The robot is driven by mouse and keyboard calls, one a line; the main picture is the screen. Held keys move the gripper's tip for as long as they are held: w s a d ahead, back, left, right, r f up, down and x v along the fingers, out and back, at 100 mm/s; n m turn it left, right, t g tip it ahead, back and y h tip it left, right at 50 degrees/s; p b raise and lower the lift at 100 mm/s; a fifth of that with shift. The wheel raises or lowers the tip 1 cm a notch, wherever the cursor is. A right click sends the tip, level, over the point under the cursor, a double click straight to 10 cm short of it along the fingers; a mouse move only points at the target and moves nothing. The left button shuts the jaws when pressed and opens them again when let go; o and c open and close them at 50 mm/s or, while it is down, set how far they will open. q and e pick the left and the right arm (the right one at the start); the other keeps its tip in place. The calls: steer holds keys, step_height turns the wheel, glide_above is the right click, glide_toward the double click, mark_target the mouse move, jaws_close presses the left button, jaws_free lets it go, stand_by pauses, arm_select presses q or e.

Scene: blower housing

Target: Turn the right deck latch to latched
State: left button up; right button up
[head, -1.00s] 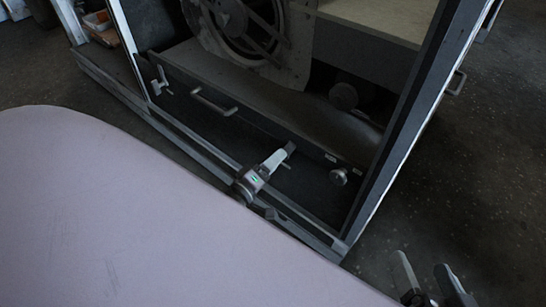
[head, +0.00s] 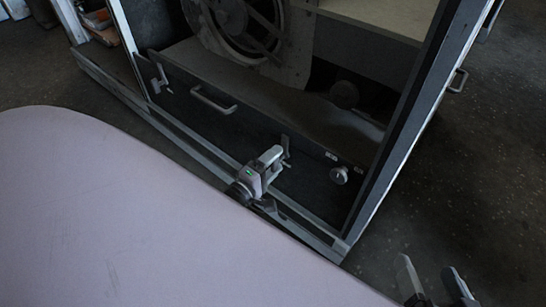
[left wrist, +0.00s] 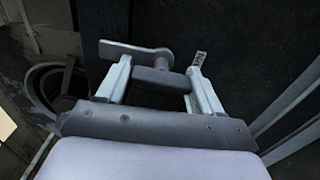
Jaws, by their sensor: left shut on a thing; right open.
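The right deck latch (head: 286,147) is a small grey lever on the dark front panel, at the tip of my left gripper. My left gripper (head: 278,158) is shut on it, and its fingers partly hide it in the head view. In the left wrist view, the latch (left wrist: 140,50) shows as a flat grey lever with a round pivot. A dark bar lies between the fingers of my left gripper (left wrist: 160,82). My right gripper (head: 436,284) is open and empty, at the bottom right of the head view, away from the panel.
Frame posts (head: 405,115) flank the opening. Floor (head: 490,170) is clear at right.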

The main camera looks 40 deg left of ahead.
arm_select(q)
steer(key=shift+f, duration=0.1)
steer(key=o, duration=1.3)
steer(key=shift+a, duration=0.1)
steer(key=shift+o, duration=0.9)
arm_select(e)
steer(key=shift+w, duration=0.15)
arm_select(q)
steer(key=shift+s, duration=0.1)
steer(key=s+p, duration=0.2)
steer(key=s, duration=0.5)
steer(key=shift+a, duration=0.25)
arm_select(e)
steer(key=shift+d+h, duration=0.25)
steer(key=shift+h, duration=0.15)
